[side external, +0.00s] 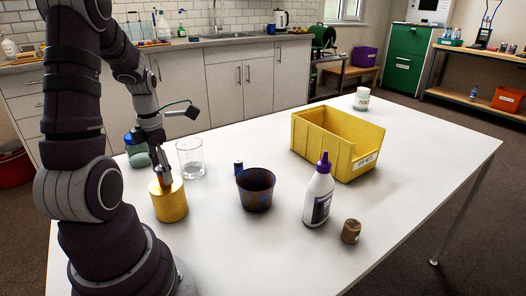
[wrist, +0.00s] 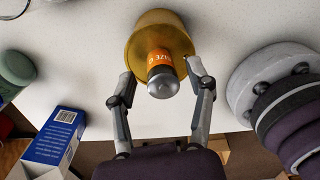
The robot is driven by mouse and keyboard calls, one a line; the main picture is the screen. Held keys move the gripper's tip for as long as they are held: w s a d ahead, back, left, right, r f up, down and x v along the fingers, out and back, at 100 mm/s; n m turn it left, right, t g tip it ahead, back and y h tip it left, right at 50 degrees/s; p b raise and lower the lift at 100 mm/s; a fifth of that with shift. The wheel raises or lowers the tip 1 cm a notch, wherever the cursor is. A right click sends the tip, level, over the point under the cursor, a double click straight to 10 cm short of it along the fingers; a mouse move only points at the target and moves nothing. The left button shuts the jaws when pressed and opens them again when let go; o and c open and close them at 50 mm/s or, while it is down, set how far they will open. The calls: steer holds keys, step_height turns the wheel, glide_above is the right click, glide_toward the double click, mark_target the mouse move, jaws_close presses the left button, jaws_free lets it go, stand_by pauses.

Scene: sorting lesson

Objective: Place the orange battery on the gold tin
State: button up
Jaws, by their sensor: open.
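The gold tin (side external: 169,204) stands on the white table beside my arm. In the wrist view the tin (wrist: 150,24) shows at the top middle. The orange battery (wrist: 160,62), with a grey metal end, is seen end-on over the tin, between my fingers. It appears to stand on the tin's top, though its contact is hidden. My gripper (side external: 162,174) is just above the tin in the side view. In the wrist view my gripper (wrist: 160,75) is open, with a finger on each side of the battery and gaps showing.
A clear glass (side external: 190,158), a dark cup (side external: 256,190), and a green-lidded jar (side external: 137,152) are near the tin. A yellow bin (side external: 338,142), a white glue bottle (side external: 319,195) and a cork (side external: 351,231) stand farther right. A blue box (wrist: 54,137) is in the wrist view.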

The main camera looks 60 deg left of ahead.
step_height(320, 180, up, 12)
steer(key=f, duration=0.1)
steer(key=w+d+n+t, duration=0.2)
steer(key=d+n, duration=0.8)
steer(key=n, duration=0.7)
steer(key=w+d+n+t, duration=0.3)
steer(key=d+n, duration=0.7)
steer(key=n, duration=0.7)
steer(key=shift+w+r+t, duration=0.25)
steer(key=shift+w+t, duration=0.05)
